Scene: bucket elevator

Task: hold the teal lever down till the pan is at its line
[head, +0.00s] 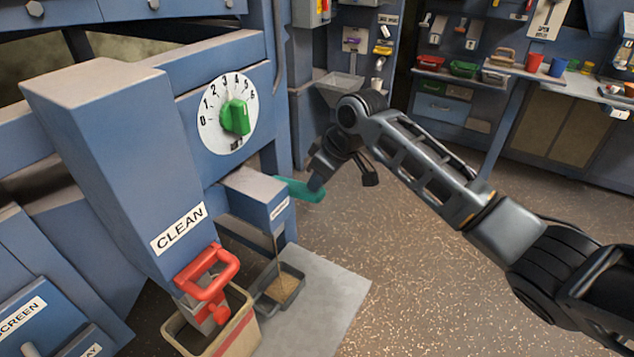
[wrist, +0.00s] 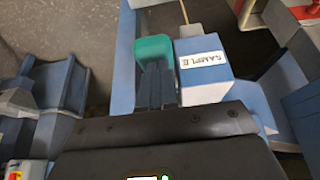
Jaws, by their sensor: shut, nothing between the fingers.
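The teal lever (head: 301,190) sticks out to the right from the blue sample box (head: 262,205) in the head view. My gripper (head: 316,186) is shut and empty, with its fingertips at the lever's outer end. In the wrist view the shut fingers (wrist: 158,72) overlap the teal lever (wrist: 153,48), beside the box labelled SAMPLE (wrist: 203,78). I cannot tell how firmly they touch. Below the box, a thin stream falls into a dark pan (head: 279,287) that holds some tan grain. Its line cannot be made out.
A red handle (head: 208,275) hangs over a tan bin (head: 242,322) left of the pan. A green dial (head: 235,117) sits on the panel above. A grey plate (head: 325,290) lies under the pan. The speckled floor to the right is open.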

